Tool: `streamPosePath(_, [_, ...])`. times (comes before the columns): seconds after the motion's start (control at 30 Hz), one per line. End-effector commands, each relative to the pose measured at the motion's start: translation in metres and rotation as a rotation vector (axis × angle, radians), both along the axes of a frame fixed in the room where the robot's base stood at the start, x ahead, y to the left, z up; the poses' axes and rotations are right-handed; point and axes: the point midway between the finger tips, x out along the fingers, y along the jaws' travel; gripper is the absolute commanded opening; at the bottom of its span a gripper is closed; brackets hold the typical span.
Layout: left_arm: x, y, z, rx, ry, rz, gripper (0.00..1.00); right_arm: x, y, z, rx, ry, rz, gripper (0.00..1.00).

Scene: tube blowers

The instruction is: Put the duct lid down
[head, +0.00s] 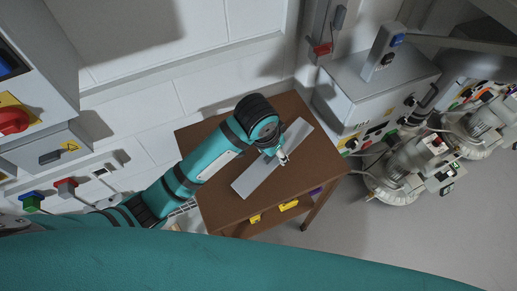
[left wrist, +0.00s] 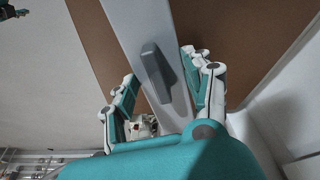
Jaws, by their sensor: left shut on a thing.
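The duct lid (head: 251,181) is a long flat grey plate. In the head view it lies slantwise over the brown table (head: 222,213); I cannot tell whether it touches the top. My left gripper (head: 283,158) is at the lid's middle. In the left wrist view the lid (left wrist: 133,28) runs away from me, with a dark grey block handle (left wrist: 153,70) standing on it between the fingers of my left gripper (left wrist: 162,88). The gripper is shut on the lid by this handle. My right gripper is not in view.
A grey machine cabinet (head: 345,105) stands right of the table, with several blower units (head: 400,170) beyond it. Wall boxes with a red knob (head: 12,120) are at the left. Yellow items (head: 289,205) show under the table's front edge. Bare tabletop surrounds the lid.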

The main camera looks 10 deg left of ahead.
Motion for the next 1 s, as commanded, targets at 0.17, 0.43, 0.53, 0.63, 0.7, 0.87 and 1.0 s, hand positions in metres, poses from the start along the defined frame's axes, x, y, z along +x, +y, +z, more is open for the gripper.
streamPosePath(0.17, [-0.020, 0.019, -0.011, 0.119, 0.117, -0.253, 0.00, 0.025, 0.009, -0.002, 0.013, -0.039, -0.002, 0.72])
streamPosePath(0.43, [0.000, 0.035, -0.011, 0.156, 0.153, -0.342, 0.00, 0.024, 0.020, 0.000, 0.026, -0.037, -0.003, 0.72])
streamPosePath(0.53, [0.026, 0.040, -0.013, 0.155, 0.152, -0.338, 0.00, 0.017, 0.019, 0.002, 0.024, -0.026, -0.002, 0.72])
streamPosePath(0.63, [0.053, 0.044, -0.015, 0.155, 0.151, -0.338, 0.00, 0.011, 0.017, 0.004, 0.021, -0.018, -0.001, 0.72])
streamPosePath(0.7, [0.071, 0.047, -0.017, 0.154, 0.152, -0.339, 0.00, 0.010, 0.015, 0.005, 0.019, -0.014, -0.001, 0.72])
streamPosePath(0.87, [0.104, 0.053, -0.021, 0.153, 0.150, -0.341, 0.00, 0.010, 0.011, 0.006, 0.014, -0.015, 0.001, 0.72])
streamPosePath(1.0, [0.119, 0.055, -0.023, 0.153, 0.150, -0.342, 0.00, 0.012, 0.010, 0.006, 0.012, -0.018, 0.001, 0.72])
